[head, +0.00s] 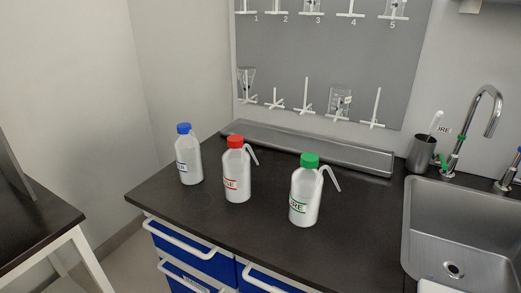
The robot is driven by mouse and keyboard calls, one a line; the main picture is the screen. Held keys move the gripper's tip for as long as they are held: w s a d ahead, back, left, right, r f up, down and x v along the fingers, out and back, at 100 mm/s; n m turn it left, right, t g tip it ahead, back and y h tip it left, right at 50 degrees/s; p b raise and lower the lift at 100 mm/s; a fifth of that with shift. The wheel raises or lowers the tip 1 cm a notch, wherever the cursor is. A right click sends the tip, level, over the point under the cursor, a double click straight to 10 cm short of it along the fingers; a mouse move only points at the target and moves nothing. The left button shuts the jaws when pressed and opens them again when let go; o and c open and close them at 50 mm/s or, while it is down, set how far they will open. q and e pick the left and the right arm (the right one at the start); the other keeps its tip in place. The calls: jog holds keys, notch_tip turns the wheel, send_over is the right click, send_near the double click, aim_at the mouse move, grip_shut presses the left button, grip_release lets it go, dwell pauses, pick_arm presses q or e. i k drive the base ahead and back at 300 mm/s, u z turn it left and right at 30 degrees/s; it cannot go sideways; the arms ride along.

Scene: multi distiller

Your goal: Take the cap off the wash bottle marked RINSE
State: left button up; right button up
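Three white wash bottles stand upright on the dark bench, all capped. The one with the red cap (235,141) is in the middle; the visible end of its red label (230,184) seems to read "SE". The green-capped bottle (305,200) is at the right, its label seeming to end in "RE". The blue-capped bottle (189,162) is at the left, its label too small to read. The red- and green-capped bottles show bent spouts pointing right. The full label words are turned out of sight. Neither of my grippers is in view.
A steel trough (310,146) runs along the back of the bench (350,235). A drying pegboard (310,60) hangs above it. A dark cup (421,154) stands by the sink (455,215) and tap. The bench before the bottles is clear.

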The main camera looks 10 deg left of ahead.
aim_at(236, 164)
jog(key=k, duration=1.3)
jog(key=u, duration=0.65)
jog(key=i, duration=1.55)
jog(key=z, duration=0.65)
